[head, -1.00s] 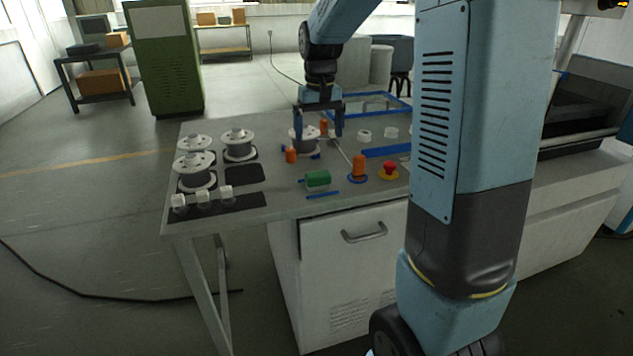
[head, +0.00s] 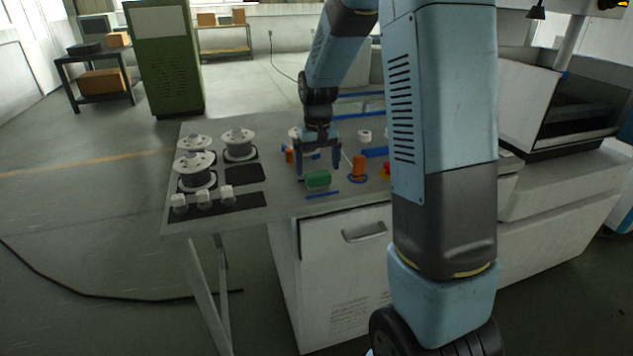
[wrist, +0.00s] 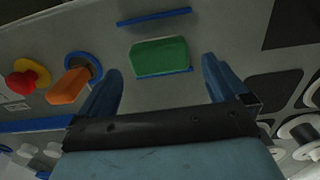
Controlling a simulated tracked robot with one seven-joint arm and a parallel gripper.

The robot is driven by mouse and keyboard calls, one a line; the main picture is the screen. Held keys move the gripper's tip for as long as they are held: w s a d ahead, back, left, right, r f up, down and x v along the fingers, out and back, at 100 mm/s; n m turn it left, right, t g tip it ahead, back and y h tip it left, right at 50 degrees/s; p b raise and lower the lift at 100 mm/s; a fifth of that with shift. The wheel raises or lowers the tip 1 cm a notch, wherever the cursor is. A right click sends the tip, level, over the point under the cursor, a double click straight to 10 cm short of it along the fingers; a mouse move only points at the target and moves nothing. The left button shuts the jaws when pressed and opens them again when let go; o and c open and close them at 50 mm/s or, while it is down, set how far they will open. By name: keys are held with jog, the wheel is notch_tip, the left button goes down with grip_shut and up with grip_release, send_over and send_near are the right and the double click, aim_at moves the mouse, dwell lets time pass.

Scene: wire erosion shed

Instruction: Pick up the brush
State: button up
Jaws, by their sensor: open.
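A green block (head: 317,179) lies on the grey worktable between two thin blue strips; it looks like the brush, though I see no bristles. In the wrist view the green block (wrist: 160,57) sits ahead of the fingertips, roughly centred between them. My gripper (head: 319,169) is open and empty, pointing down just behind and above the block. In the wrist view my gripper (wrist: 162,68) has a finger on each side, with the block's ends inside the gap. I cannot tell the exact height left between fingertips and table.
An orange upright piece (head: 359,166) stands on a blue ring to the right, with a red button (wrist: 22,84) beyond it. Another orange piece (head: 289,156) stands left of my gripper. White spools (head: 196,171) and small white blocks (head: 204,199) occupy the table's left.

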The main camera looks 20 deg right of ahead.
aim_at(318, 173)
jog(key=shift+s+f, duration=0.15)
jog(key=shift+f, duration=1)
jog(key=shift+s+f, duration=0.1)
jog(key=shift+f, duration=1.05)
jog(key=shift+c, duration=0.2)
jog(key=c, duration=0.9)
jog(key=shift+c, duration=0.2)
jog(key=shift+r, duration=0.55)
jog(key=r, duration=0.2)
jog(key=shift+s+r, duration=0.2)
jog(key=shift+r, duration=0.1)
jog(key=s+d+r, duration=0.3)
jog(key=s+r, duration=0.6)
jog(key=s, duration=0.4)
jog(key=shift+d+r, duration=0.15)
jog(key=shift+d, duration=0.15)
